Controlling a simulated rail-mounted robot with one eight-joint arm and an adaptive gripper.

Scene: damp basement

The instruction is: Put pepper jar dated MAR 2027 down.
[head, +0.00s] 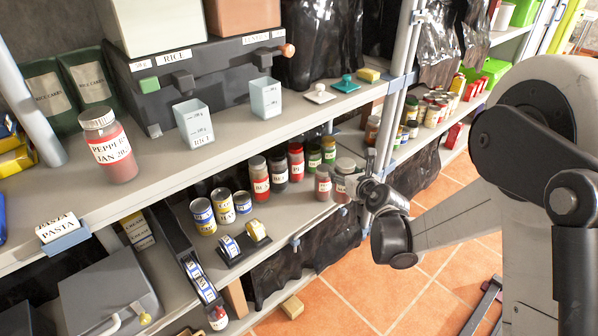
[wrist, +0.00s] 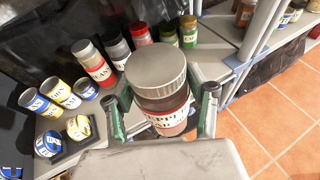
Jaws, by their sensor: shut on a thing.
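Another pepper jar (head: 107,146), labelled PEPPER JAN 20.., stands on the upper shelf at left.
Several jars and cans stand further left on the middle shelf (head: 285,215). A grey shelf post (head: 388,125) is close on the right. Tiled floor (head: 345,290) lies below.

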